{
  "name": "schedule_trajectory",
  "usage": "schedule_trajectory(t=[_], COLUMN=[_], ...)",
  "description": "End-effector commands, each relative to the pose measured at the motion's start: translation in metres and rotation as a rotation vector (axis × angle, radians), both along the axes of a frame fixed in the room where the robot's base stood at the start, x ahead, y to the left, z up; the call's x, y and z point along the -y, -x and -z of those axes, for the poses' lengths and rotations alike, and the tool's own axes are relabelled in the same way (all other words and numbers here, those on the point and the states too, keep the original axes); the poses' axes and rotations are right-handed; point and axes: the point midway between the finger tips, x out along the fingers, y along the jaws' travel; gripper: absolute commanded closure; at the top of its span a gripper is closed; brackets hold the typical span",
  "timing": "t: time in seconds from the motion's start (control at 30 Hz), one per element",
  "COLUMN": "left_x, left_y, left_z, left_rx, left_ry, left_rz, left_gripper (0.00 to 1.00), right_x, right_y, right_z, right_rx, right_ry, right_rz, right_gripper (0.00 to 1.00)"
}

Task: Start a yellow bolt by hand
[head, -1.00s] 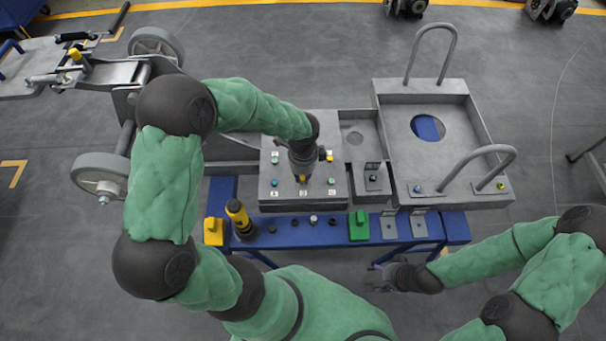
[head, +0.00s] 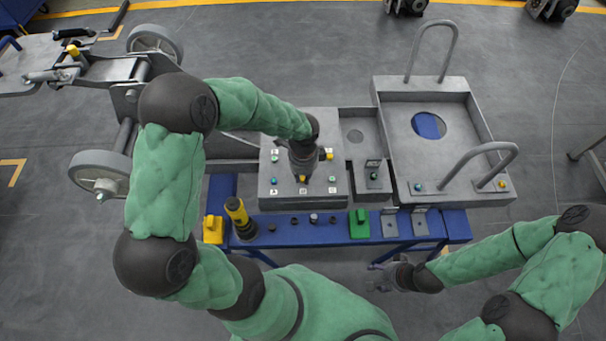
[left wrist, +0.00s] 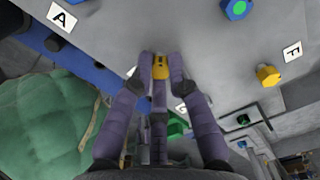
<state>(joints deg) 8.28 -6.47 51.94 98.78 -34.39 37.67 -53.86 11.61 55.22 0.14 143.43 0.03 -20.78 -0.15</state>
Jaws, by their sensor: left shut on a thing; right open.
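My left gripper (head: 302,174) points down over the front middle of the grey plate box (head: 262,160). It is shut on a yellow bolt (left wrist: 160,68), whose head shows between the fingertips in the left wrist view. The held bolt (head: 302,179) is at the plate near the front label row; its lower end is hidden, so I cannot tell how deep it sits. Another yellow bolt (left wrist: 268,75) stands on the plate beside label F (left wrist: 292,51). Label A (left wrist: 61,17) is at upper left. My right gripper (head: 384,278) is open and empty, in front of the blue bench.
The blue bench (head: 335,230) carries a yellow-and-black tool (head: 240,218), a yellow block (head: 213,230), a green block (head: 359,224) and small dark pieces. A grey tray with handles (head: 465,150) stands at right. A wheeled chassis (head: 125,130) is at left.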

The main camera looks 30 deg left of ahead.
Motion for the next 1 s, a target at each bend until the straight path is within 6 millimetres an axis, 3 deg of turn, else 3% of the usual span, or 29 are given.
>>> schedule_trajectory(t=[0.27,1.0], left_x=[0.000,0.000], left_y=[0.000,0.000], left_z=[0.000,0.001], left_rx=[-0.002,-0.001], left_ry=[0.000,0.000], left_rz=[0.036,0.436], left_gripper=[1.00,1.00], right_x=[0.000,0.000], right_y=[0.000,0.000], right_z=[-0.004,-0.040], right_rx=[0.000,0.000], right_ry=[0.000,0.000], right_rz=[0.000,0.000], right_gripper=[0.44,0.44])
